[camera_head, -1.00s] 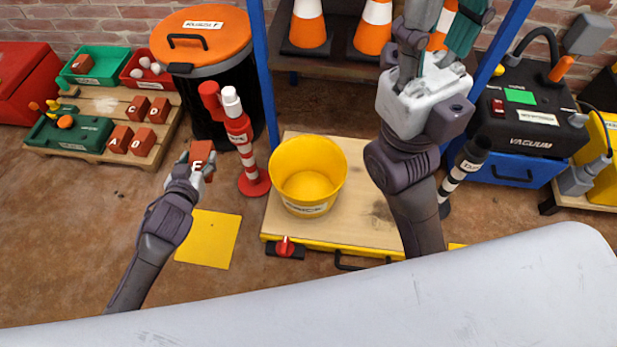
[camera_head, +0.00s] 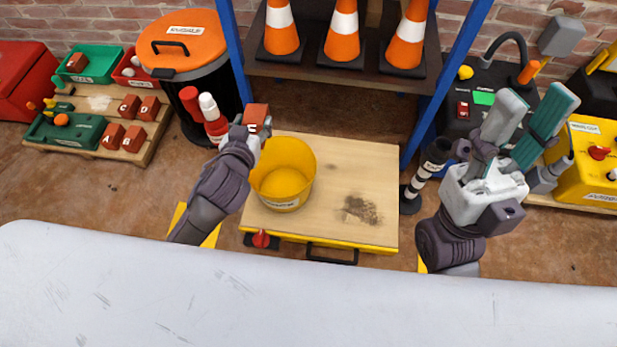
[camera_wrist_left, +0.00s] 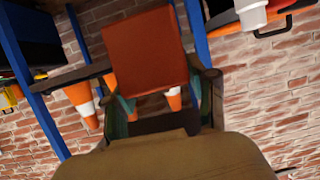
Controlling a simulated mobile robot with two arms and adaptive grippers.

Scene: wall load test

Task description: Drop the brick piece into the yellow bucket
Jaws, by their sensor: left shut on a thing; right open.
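The brick piece (camera_head: 257,116) is a reddish-brown block with a letter E on its face. My left gripper (camera_head: 254,130) is shut on it and holds it at the back left of the yellow bucket's rim. In the left wrist view the brick (camera_wrist_left: 146,52) fills the upper middle between the fingers. The yellow bucket (camera_head: 283,180) stands upright on the left part of a wooden-topped platform, and its visible inside looks empty. My right gripper (camera_head: 520,125) is open and empty at the right, away from the bucket.
The platform's wooden top (camera_head: 350,165) is clear right of the bucket. A red-and-white post (camera_head: 214,120) stands close left of my left gripper. A shelf with traffic cones (camera_head: 342,38) is behind. More lettered bricks (camera_head: 135,138) lie on a pallet at the left.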

